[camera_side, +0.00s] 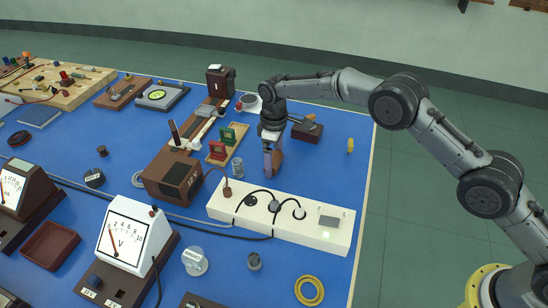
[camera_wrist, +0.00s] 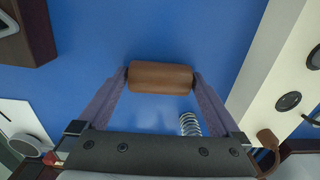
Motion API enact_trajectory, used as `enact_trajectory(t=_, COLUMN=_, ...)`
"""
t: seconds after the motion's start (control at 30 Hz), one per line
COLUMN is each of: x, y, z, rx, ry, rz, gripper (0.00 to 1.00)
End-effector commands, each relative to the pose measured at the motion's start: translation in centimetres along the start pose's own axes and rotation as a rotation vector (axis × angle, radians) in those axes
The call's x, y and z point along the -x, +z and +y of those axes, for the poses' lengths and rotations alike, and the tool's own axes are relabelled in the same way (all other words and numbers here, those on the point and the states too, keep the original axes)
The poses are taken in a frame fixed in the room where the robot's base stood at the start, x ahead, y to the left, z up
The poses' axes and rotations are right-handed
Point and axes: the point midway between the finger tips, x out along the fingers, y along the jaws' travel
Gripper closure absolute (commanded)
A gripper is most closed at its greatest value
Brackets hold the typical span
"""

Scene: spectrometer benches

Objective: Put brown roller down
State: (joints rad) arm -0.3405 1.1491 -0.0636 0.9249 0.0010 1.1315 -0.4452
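The brown roller (camera_wrist: 160,77) lies crosswise between the two fingers of my gripper (camera_wrist: 160,80) in the wrist view. The fingertips press on its two ends. In the side view my gripper (camera_side: 271,158) points down over the blue table, with the brown roller (camera_side: 278,160) showing beside the near finger. I cannot tell whether the roller touches the table or is just above it.
A white socket strip (camera_side: 285,222) with cables lies in front of my gripper. A metal spring (camera_side: 237,167) stands to its left, near a brown box (camera_side: 172,178).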

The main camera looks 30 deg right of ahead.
Motion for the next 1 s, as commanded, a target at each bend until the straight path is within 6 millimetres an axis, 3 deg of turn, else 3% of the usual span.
enact_trajectory(t=0.23, x=1.9, y=-0.1, z=0.0, rx=0.000, ry=0.002, rz=0.003, gripper=0.00)
enact_trajectory(t=0.7, x=10.7, y=-0.1, z=0.0, rx=0.000, ry=0.001, rz=0.003, gripper=0.00)
enact_trajectory(t=1.0, x=12.4, y=0.0, z=0.0, rx=0.000, ry=0.000, rz=0.000, gripper=0.00)
